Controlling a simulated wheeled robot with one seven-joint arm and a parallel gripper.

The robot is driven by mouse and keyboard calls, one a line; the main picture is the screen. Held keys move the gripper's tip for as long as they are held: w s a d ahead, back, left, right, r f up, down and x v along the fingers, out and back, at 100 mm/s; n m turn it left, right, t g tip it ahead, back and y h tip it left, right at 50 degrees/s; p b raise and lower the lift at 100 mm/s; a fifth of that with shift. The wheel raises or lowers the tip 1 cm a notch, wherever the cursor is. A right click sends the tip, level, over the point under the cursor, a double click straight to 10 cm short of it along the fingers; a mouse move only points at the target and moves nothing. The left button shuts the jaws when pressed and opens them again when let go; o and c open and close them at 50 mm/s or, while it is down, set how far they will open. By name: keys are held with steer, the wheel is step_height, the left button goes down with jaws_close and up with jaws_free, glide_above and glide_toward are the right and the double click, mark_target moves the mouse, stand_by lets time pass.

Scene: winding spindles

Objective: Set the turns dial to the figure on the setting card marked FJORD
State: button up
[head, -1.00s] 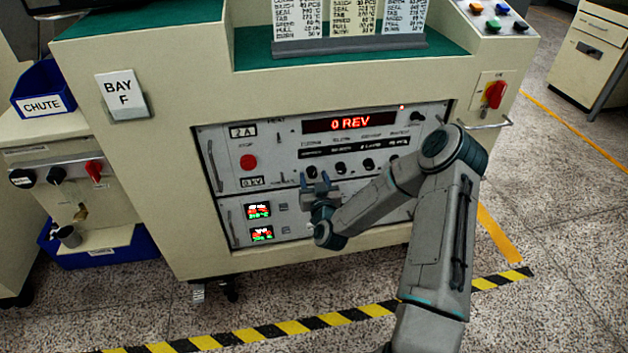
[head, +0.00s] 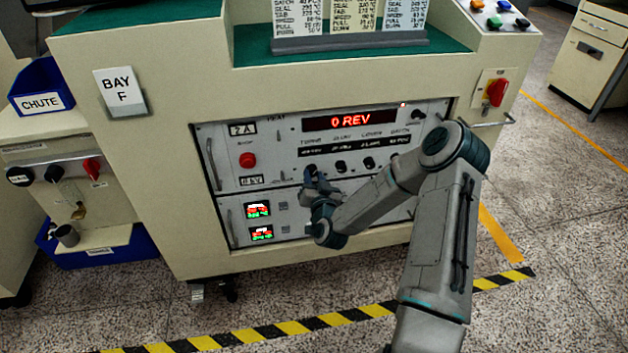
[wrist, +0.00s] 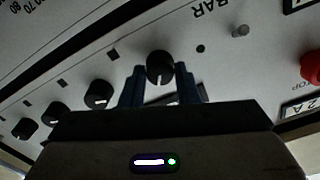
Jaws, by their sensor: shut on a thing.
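The turns dial (wrist: 160,66) is a black round knob with a white pointer line, at the left end of a row on the grey panel; its label reads TURNS in the head view. My gripper (wrist: 160,84) is shut on it, with a blue finger on each side in the wrist view. In the head view my gripper (head: 314,180) hides most of the dial. The red display (head: 350,120) reads 0 REV. Three setting cards (head: 297,18) (head: 353,16) (head: 405,14) stand on top of the machine; their upper parts are cut off, so no FJORD mark shows.
More black knobs (head: 341,167) (head: 369,163) sit right of the turns dial. A red button (head: 247,160) is to its left, and a red rotary switch (head: 496,92) is at the upper right. Two small readouts (head: 258,209) (head: 262,233) are on the lower panel.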

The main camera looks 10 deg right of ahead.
steer(key=m+b, duration=0.1)
steer(key=m, duration=0.3)
steer(key=shift+f+m, duration=0.1)
steer(key=shift+m, duration=0.2)
steer(key=shift+m+b, duration=0.55)
steer(key=shift+m, duration=1.35)
steer(key=o, duration=1)
steer(key=shift+c, duration=0.2)
steer(key=s+p, duration=0.1)
steer(key=s, duration=1.3)
steer(key=shift+p, duration=0.3)
steer(key=shift+w, duration=0.1)
